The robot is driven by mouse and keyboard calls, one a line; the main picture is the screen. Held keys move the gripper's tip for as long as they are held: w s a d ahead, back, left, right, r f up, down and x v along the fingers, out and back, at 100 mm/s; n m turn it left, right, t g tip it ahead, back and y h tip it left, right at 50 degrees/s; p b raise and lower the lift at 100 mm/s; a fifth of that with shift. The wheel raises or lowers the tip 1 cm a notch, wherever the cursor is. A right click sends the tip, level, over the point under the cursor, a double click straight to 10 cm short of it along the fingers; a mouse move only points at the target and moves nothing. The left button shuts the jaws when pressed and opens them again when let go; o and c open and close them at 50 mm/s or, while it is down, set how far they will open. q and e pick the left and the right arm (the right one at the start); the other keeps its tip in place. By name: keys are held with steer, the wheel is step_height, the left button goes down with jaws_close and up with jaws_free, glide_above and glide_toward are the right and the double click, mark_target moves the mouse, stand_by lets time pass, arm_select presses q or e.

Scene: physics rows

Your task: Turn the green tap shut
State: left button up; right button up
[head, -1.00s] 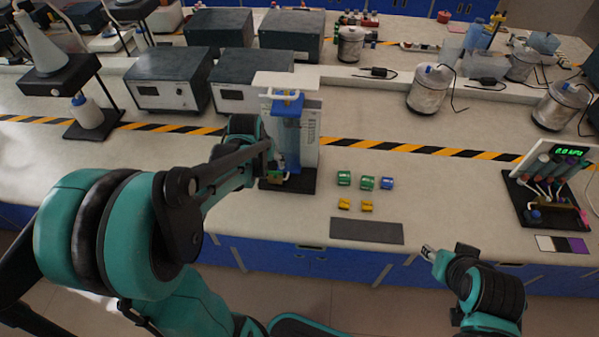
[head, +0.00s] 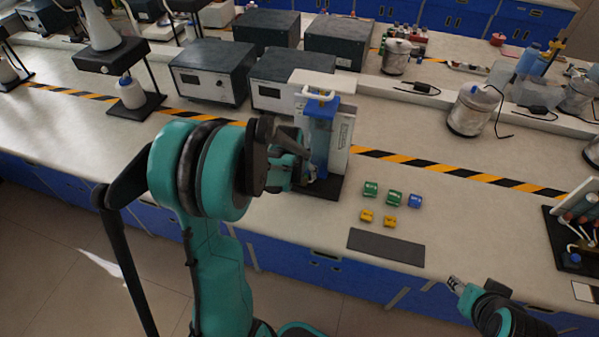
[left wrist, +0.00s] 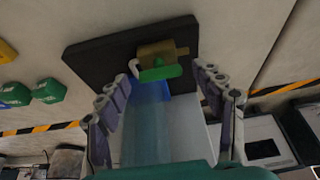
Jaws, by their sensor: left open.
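The green tap (left wrist: 160,73) sits on a brass valve body (left wrist: 163,53) at the foot of a blue, clear-walled column (head: 321,140) on a black base (head: 328,190). In the left wrist view the tap's handle lies roughly along the brass body, slightly tilted. My left gripper (left wrist: 161,76) is open, with one finger on each side of the handle and gaps visible. In the head view my left gripper (head: 304,176) is at the column's lower left and hides the tap. My right gripper (head: 455,284) is near the bench's front edge, too small to read.
Green (head: 394,198), blue (head: 415,201) and yellow (head: 366,216) blocks lie right of the column, behind a dark grey mat (head: 386,247). Grey instrument boxes (head: 210,73) stand behind. A device on a black base (head: 568,258) is at the far right.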

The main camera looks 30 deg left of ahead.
arm_select(q)
steer(key=c, duration=1.2)
steer(key=shift+o, duration=0.2)
steer(key=m, duration=0.1)
steer(key=m+h, duration=0.1)
steer(key=m, duration=0.1)
steer(key=shift+a+m, duration=0.25)
steer(key=shift+m, duration=0.05)
steer(key=m+h, duration=0.2)
steer(key=m, duration=0.2)
steer(key=shift+a+m, duration=0.15)
steer(key=shift+m, duration=0.15)
steer(key=m, duration=0.2)
steer(key=m+g+h, duration=0.1)
steer(key=m, duration=0.1)
steer(key=shift+w+a+m+h, duration=0.15)
steer(key=shift+m+h, duration=0.15)
steer(key=shift+w+m+g+h, duration=0.15)
steer(key=shift+m+g, duration=0.4)
steer(key=shift+m, duration=0.7)
steer(key=shift+w+m+g+h, duration=0.15)
steer(key=shift+m+g, duration=0.4)
steer(key=shift+m, duration=0.7)
steer(key=shift+s, duration=0.1)
